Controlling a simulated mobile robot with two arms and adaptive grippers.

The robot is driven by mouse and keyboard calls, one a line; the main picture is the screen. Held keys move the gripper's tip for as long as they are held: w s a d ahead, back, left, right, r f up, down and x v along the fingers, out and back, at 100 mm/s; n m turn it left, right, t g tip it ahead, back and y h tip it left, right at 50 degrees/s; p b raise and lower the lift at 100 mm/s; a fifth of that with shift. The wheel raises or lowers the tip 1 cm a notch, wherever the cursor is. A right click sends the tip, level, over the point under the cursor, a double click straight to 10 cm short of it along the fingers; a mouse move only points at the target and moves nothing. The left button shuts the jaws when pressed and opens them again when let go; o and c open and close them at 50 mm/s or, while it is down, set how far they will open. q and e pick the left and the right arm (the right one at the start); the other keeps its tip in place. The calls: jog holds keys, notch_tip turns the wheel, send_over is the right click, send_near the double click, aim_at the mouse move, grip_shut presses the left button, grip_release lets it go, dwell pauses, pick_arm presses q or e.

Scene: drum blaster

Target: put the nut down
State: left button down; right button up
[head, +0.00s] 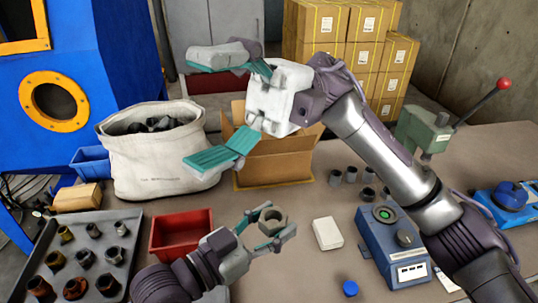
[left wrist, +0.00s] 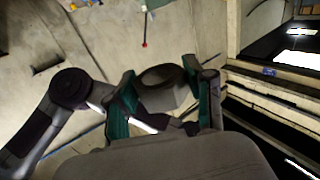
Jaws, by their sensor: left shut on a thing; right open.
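A grey metal nut (head: 271,215) is between the fingers of my left gripper (head: 277,220) in the head view. The gripper is shut on it, over the table in front of the cardboard box. In the left wrist view the nut (left wrist: 162,76) shows as a dark rounded piece between the teal finger pads of the left gripper (left wrist: 165,100). Part of it is hidden by the fingers. My right gripper (head: 190,110) is wide open and empty, in front of the white sack and the box.
A red bin (head: 181,233) stands left of my left gripper. A grey tray (head: 42,246) with several fittings is further left. The white sack (head: 160,165) and open cardboard box (head: 275,164) stand behind. A white block (head: 327,233) and blue device (head: 392,250) are to the right.

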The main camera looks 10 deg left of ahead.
jog(key=a+f+m+t+h, duration=0.1)
jog(key=a+f+t+h, duration=0.25)
jog(key=f+t, duration=0.65)
jog(key=w+d+f+m+t+h, duration=0.1)
jog(key=w+d+f+t+h, duration=0.1)
jog(key=w+d+t, duration=0.3)
jog(key=w+d+f+m+t+h, duration=0.1)
jog(key=w+f+t+h, duration=0.2)
jog(key=w, duration=0.4)
notch_tip(320, 180, down, 10)
jog(key=shift+f+t, duration=0.15)
jog(key=shift+t, duration=0.25)
jog(key=shift+s+a, duration=0.1)
jog(key=shift+s, duration=0.05)
jog(key=shift+c, duration=0.2)
